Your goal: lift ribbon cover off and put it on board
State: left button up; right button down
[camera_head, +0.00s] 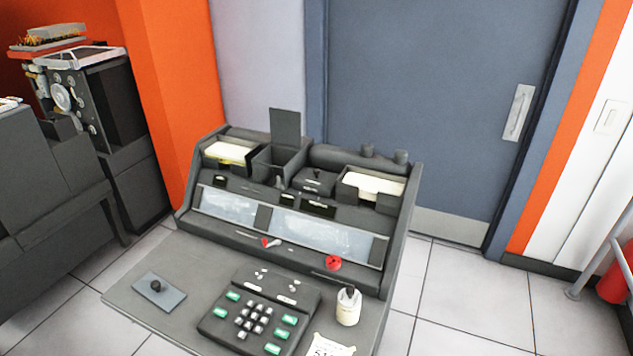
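A dark square lid with a small knob (313,179), which looks like the ribbon cover, sits in the top of the grey card machine, between an open dark box and the right card tray. The machine's flat front board (200,268) extends toward me. A thin blue-grey plate with a round black knob (160,293) lies flat on the board's left part. I cannot tell for certain which of these two is the ribbon cover. Neither of my grippers is in view, and nothing in view is being held.
A keypad (258,311), a white jar (348,307) and a paper note (330,345) occupy the board's middle and right. The open box's lid (285,127) stands upright. Card trays (230,151) (373,186) flank it. Another dark machine (95,110) stands left.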

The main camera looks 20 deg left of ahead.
aim_at(316, 181)
jog(key=k, duration=0.65)
jog(key=u, duration=1.3)
jog(key=i+l, duration=0.2)
jog(key=l, duration=0.25)
jog(key=i+l, duration=0.25)
jog(key=l, duration=0.25)
jog(key=i+l, duration=0.2)
jog(key=l, duration=0.25)
jog(key=i+l, duration=0.25)
jog(key=l, duration=0.25)
jog(key=i+l, duration=0.2)
jog(key=l, duration=0.25)
jog(key=i+l, duration=0.25)
jog(key=l, duration=0.25)
jog(key=i+l, duration=0.2)
jog(key=l, duration=0.25)
jog(key=i+l, duration=0.25)
jog(key=l, duration=0.25)
jog(key=k+l+z, duration=0.1)
jog(key=k+l, duration=0.15)
jog(key=k+j, duration=0.05)
